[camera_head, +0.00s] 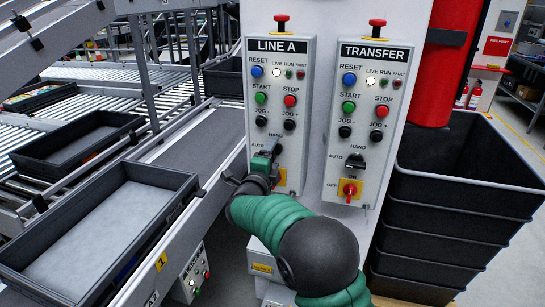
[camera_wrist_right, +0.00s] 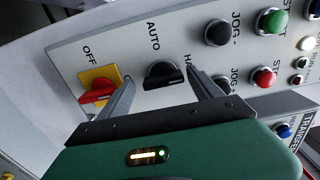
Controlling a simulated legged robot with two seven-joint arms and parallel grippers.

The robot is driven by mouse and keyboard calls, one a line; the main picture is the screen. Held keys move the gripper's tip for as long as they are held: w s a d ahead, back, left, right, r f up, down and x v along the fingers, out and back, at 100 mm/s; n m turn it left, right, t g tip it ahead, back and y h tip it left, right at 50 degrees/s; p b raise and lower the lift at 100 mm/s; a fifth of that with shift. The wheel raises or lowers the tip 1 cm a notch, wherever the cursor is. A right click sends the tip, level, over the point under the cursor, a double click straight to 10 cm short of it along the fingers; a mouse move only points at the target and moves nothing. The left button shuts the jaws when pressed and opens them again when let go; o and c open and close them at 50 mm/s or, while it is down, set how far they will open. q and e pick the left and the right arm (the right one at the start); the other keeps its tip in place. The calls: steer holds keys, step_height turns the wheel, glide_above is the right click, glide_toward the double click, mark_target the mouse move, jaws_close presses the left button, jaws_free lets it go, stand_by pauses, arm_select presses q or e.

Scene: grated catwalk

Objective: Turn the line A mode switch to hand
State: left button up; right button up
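The LINE A panel (camera_head: 308,70) stands upright on the left of a pale cabinet. Its black mode switch (camera_wrist_right: 163,74) shows in the right wrist view, with the AUTO label beside it and the HAND label partly hidden by a finger. I cannot tell for sure which label the knob points to. My right gripper (camera_wrist_right: 160,78) is open, with one finger on either side of the knob and visible gaps between. In the head view my right gripper (camera_head: 268,158) covers most of the lower LINE A panel. My left gripper is not in view.
A red OFF switch on a yellow plate (camera_wrist_right: 98,88) sits close beside one finger. Jog buttons (camera_wrist_right: 218,32) lie near the other. The TRANSFER panel (camera_head: 331,120) has a similar layout at right. Stacked black crates (camera_head: 470,170) stand right; conveyors with trays (camera_head: 186,185) are left.

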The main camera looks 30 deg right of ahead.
steer(key=shift+s+r, duration=0.1)
steer(key=shift+r, duration=0.05)
steer(key=v, duration=1.6)
steer(key=shift+s+a, duration=0.15)
steer(key=shift+a, duration=0.2)
